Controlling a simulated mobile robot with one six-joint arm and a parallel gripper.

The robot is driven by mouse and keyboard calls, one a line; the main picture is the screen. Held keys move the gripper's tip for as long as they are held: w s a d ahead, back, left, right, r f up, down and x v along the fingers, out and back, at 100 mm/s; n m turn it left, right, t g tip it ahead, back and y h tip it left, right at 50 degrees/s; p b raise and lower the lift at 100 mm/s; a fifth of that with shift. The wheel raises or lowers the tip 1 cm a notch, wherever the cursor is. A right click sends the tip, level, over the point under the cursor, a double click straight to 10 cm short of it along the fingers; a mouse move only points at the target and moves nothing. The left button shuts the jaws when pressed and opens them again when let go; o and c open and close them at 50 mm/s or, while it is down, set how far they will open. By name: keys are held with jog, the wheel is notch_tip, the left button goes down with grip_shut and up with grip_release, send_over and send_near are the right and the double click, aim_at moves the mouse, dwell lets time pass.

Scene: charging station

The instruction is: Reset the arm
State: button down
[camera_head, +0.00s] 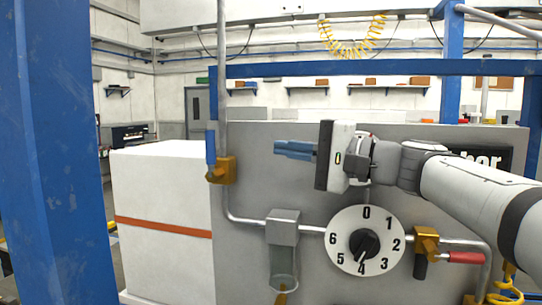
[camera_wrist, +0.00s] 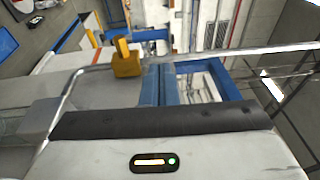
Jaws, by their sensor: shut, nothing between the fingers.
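My gripper (camera_head: 295,150) has blue fingers and is held out to the left in the head view, in front of the grey panel (camera_head: 250,190). Its fingers are shut with nothing between them. My arm comes in from the right, above the dial. In the wrist view the blue fingers of my gripper (camera_wrist: 182,88) stick out past the dark edge of the gripper body. The fingers look clear of the pipe and the yellow valve block (camera_head: 221,170) to their left.
A white numbered dial (camera_head: 346,232) with a black knob sits below my gripper. Another yellow valve (camera_head: 426,242) with a red handle (camera_head: 465,258) is at right. A white box with an orange stripe (camera_head: 165,227) stands left. A blue post (camera_head: 60,150) fills the left foreground.

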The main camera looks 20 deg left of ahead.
jog(key=s+d+f+h, duration=0.1)
jog(key=d+f+h, duration=0.2)
jog(key=f, duration=0.5)
jog(key=s+d+f+h, duration=0.1)
jog(key=d+f+h, duration=0.2)
jog(key=f, duration=0.4)
jog(key=s+d+f+n+h, duration=0.1)
jog(key=s+d+f+h, duration=0.5)
jog(key=d+f, duration=0.5)
jog(key=s+d+f+n+h, duration=0.1)
jog(key=s+d+f+h, duration=0.5)
jog(key=d+f, duration=0.5)
notch_tip(320, 180, down, 3)
jog(key=shift+s+d+f+h, duration=0.15)
jog(key=shift+s+h, duration=0.15)
jog(key=shift+s, duration=0.35)
